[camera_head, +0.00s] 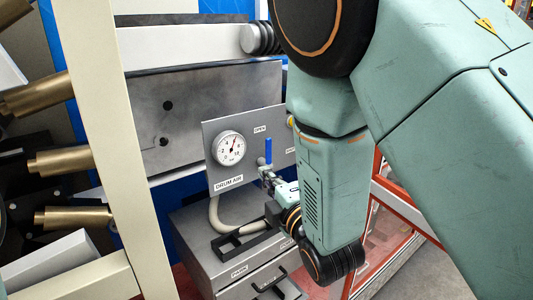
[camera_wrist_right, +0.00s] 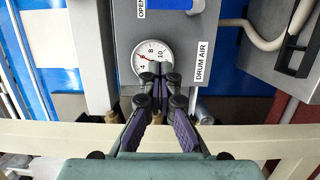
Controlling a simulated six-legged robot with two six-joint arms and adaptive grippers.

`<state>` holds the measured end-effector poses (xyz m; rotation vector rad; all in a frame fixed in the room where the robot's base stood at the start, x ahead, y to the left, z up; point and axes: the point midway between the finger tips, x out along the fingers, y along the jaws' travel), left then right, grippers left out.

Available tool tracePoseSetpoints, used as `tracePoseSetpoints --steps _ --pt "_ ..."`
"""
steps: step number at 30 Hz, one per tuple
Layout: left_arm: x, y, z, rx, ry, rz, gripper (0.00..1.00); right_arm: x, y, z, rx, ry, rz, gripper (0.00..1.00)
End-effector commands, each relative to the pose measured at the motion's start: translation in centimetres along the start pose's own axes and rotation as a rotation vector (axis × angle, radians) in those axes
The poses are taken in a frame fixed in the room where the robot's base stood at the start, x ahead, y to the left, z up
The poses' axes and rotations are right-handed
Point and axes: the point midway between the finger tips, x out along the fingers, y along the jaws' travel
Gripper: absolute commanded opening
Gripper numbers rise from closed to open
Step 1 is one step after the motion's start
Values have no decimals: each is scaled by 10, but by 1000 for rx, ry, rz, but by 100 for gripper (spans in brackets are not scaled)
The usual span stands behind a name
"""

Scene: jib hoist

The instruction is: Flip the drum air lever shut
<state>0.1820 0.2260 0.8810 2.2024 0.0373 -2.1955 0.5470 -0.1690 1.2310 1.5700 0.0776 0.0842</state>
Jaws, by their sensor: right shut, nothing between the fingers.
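The drum air lever (camera_head: 268,150) is a blue handle on the grey valve panel (camera_head: 284,122). It stands upright, beside and below the OPEN label (camera_head: 260,129). In the wrist view part of the blue lever (camera_wrist_right: 172,4) shows at the top edge. My right gripper (camera_head: 265,172) is just below the lever in the head view and hides part of the valve. In the wrist view my right gripper (camera_wrist_right: 160,76) has its fingertips together and empty, in front of the gauge's edge. I cannot tell whether it touches the valve. My left gripper is not in view.
The round pressure gauge (camera_head: 229,148) is left of the lever, above the DRUM AIR label (camera_head: 229,183). A pale hose (camera_head: 216,218) curves below the panel to a grey cabinet (camera_head: 195,226) with black handles. A cream post (camera_head: 112,130) and brass cylinders (camera_head: 66,161) stand at left.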

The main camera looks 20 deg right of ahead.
Motion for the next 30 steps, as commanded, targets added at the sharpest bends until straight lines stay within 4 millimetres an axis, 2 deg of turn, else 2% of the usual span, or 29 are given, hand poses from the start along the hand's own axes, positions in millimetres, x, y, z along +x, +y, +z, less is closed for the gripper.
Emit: tracePoseSetpoints --steps 15,22,30 --pt "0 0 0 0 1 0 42 91 0 0 1 0 2 0" --pt "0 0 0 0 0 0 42 94 0 27 4 -3 -1 0" --pt "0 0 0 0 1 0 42 97 0 38 1 -1 -1 0"
